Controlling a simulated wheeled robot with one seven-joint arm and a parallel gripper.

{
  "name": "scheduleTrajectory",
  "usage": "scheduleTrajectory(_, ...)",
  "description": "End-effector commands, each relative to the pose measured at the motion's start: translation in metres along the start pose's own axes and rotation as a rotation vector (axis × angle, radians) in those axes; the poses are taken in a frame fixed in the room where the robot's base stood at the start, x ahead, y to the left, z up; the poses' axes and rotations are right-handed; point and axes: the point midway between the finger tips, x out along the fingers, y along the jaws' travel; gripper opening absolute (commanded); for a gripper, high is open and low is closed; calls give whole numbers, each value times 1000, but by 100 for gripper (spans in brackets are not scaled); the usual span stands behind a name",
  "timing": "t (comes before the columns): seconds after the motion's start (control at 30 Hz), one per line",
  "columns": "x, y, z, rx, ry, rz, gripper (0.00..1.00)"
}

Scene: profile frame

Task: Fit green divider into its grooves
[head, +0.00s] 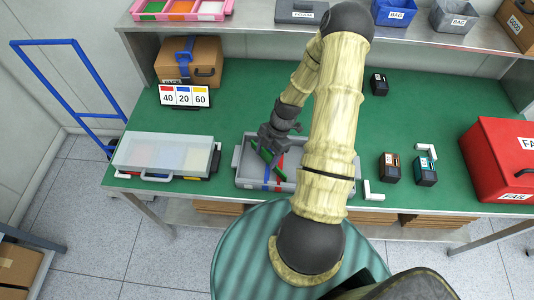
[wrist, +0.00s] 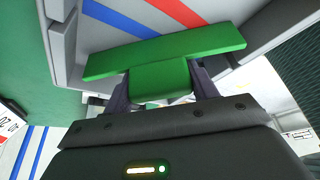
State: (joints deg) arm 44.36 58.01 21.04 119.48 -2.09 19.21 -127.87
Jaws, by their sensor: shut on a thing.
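The green divider (wrist: 165,58) is a flat bar with a tab, and my gripper (wrist: 160,88) is shut on the tab in the wrist view. In the head view my gripper (head: 273,146) is over the grey tray (head: 246,183), and the divider (head: 281,173) shows slanted across the tray, partly hidden by the gripper. Blue and red stripes run across the tray floor and also show behind the divider in the wrist view. I cannot see any grooves clearly, nor tell whether the divider touches the tray. My arm hides the tray's right part.
A lidded clear case (head: 163,153) stands left of the tray. A sign (head: 184,96) reading 40, 20, 60 stands behind. Small dark devices (head: 390,168), white corner brackets (head: 374,190) and a red FAIL box (head: 500,160) are at the right. Green mat is bare between them.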

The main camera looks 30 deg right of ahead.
Motion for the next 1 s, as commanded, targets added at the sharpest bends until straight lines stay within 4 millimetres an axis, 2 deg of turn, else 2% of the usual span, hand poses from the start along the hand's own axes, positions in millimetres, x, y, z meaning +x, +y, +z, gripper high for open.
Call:
scheduleTrajectory(0.27, 3, 0, 1, 1, 0, 0, 32)
scheduleTrajectory(0.3, 2, 0, 1, 1, 0, 0, 64)
scheduleTrajectory(0.4, 2, 0, 1, 1, 0, 0, 80)
scheduleTrajectory(0.8, -3, 0, 0, 0, -1, 1, 80)
scheduleTrajectory(1.0, -26, 0, 2, 0, -4, 4, 80)
